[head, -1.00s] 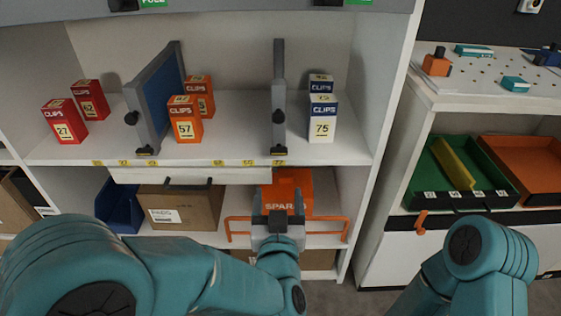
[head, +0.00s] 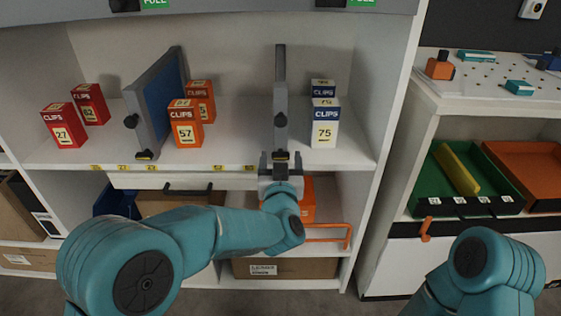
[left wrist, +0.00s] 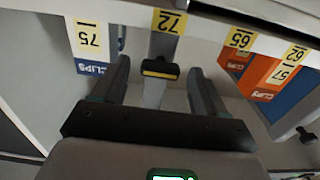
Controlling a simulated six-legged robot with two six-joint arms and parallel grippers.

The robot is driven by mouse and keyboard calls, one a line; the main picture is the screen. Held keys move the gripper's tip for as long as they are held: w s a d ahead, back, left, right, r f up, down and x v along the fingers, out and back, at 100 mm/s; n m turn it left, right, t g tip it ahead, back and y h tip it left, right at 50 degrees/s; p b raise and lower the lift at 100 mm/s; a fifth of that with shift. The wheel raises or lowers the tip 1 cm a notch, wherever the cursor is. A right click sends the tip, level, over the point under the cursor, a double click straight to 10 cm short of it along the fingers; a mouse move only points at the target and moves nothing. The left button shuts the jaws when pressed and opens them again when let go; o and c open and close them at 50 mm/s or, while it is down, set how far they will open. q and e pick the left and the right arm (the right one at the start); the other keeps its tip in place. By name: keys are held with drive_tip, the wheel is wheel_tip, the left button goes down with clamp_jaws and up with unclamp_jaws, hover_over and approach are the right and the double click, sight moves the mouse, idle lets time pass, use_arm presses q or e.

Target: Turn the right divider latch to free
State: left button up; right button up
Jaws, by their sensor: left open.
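The right divider (head: 281,85) is a thin grey upright panel on the shelf, seen nearly edge-on. A dark knob (head: 280,119) sits partway up its front edge. At its foot is a small black latch (head: 281,155) with a yellow stripe. My left gripper (head: 280,161) is open and in front of the shelf edge, just below the latch. In the left wrist view the latch (left wrist: 160,68) lies crosswise between the two open fingers (left wrist: 158,78), apart from both. My right arm shows at the lower right, but its gripper is out of view.
A white box marked 75 (head: 325,123) stands right of the divider. Orange boxes, including 57 (head: 185,124), stand to its left beside a blue-faced left divider (head: 158,100). Yellow labels line the shelf edge (head: 240,168). Green (head: 433,174) and orange trays sit at the right.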

use_arm(q)
drive_tip(key=c, duration=1.1)
drive_tip(key=shift+o, duration=0.2)
use_arm(e)
drive_tip(key=shift+f, duration=0.15)
use_arm(q)
drive_tip(key=shift+f+n+b, duration=0.2)
drive_tip(key=shift+n+b, duration=0.95)
drive_tip(key=shift+n, duration=0.05)
drive_tip(key=n+b, duration=0.2)
drive_tip(key=shift+n, duration=0.4)
drive_tip(key=n+b, duration=0.4)
drive_tip(key=n, duration=0.2)
drive_tip(key=shift+b, duration=0.35)
drive_tip(key=n+b, duration=0.1)
drive_tip(key=n, duration=0.1)
drive_tip(key=shift+n, duration=2.3)
use_arm(e)
drive_tip(key=w+d+f+t, duration=0.1)
drive_tip(key=w+f+t, duration=0.1)
drive_tip(key=w+f, duration=0.3)
drive_tip(key=shift+w+d+f+h, duration=0.25)
drive_tip(key=shift+d+f+h, duration=0.05)
drive_tip(key=shift+f, duration=2)
